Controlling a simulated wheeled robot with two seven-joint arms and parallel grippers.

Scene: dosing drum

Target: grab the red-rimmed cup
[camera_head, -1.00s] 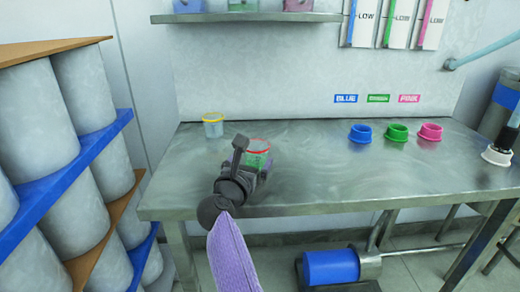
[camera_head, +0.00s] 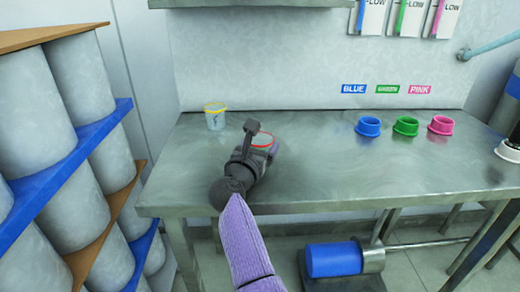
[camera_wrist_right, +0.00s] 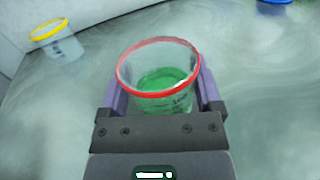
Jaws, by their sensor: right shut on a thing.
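The red-rimmed cup (camera_wrist_right: 158,78) is clear, with green stuff inside, and stands upright between the two purple fingers of my right gripper (camera_wrist_right: 160,95) in the right wrist view. The fingers press on its left and right sides, so the gripper is shut on it. In the head view the cup's red rim (camera_head: 261,141) shows past my right gripper (camera_head: 262,148), which hides most of the cup. The cup is over the left part of the metal table; I cannot tell whether it touches the top. My left gripper is not in view.
A yellow-rimmed cup (camera_head: 215,117) stands on the metal table (camera_head: 330,180), behind and left of the held cup. Blue (camera_head: 368,126), green (camera_head: 405,126) and pink (camera_head: 441,125) rings sit at the right. The table between them is clear. Stacked drums (camera_head: 35,110) stand at the left.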

